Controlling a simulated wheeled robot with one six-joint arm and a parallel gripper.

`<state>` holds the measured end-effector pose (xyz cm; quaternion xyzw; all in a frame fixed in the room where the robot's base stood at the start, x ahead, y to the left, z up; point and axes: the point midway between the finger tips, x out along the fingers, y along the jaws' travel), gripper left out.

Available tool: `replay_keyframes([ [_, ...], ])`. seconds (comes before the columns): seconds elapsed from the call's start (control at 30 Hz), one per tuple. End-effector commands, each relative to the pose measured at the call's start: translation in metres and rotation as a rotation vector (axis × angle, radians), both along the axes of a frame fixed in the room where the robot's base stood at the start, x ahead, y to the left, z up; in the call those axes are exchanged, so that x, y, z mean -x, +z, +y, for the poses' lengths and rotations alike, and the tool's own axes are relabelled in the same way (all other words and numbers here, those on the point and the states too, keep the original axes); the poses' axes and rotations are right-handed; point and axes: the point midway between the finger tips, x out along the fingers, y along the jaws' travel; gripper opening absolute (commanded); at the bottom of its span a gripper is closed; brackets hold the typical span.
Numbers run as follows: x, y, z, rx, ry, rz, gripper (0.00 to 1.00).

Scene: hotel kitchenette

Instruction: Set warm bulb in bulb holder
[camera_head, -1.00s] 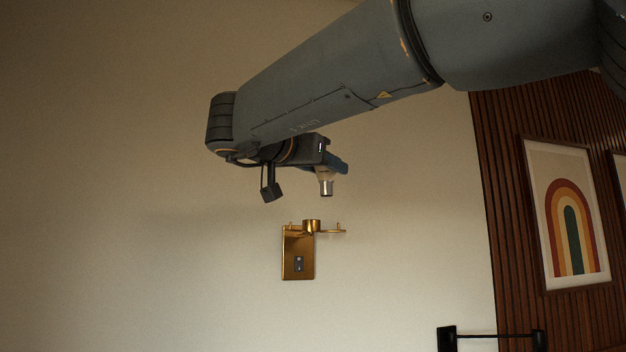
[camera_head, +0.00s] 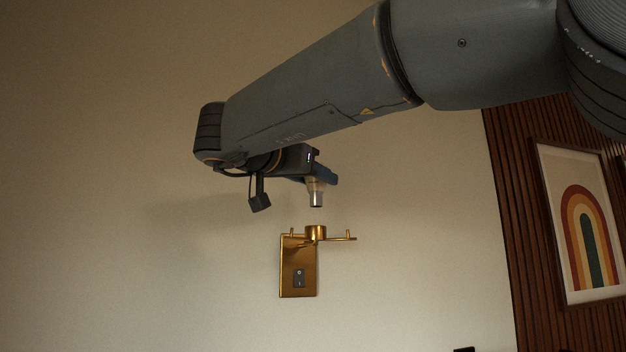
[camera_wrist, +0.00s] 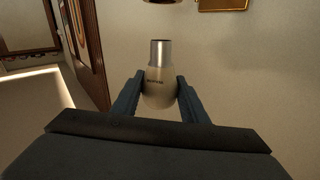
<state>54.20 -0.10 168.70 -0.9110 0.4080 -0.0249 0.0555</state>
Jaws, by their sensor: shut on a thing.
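The bulb (camera_wrist: 159,88) is pale with a silver metal base, and my gripper (camera_wrist: 157,90) is shut on its round glass in the wrist view. In the head view the bulb (camera_head: 317,196) hangs base down from my gripper (camera_head: 322,177); the gripper's fingers hide much of its glass. The brass bulb holder (camera_head: 315,233) is a round cup on a wall fixture, just below the bulb base. A small gap shows between base and cup.
The holder's brass wall plate (camera_head: 299,280) carries a switch (camera_head: 299,277), and a brass bar (camera_head: 340,238) with upright pins runs beside the cup. A framed rainbow picture (camera_head: 580,225) hangs on wood slats at right. The plain wall at left is clear.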

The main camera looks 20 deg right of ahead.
Motion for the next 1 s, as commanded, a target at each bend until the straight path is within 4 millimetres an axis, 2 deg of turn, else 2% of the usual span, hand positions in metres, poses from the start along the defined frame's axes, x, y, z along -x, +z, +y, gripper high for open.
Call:
replay_keyframes([
  [1.0,0.0,-0.045,0.003,0.0,0.005,0.0,0.18],
])
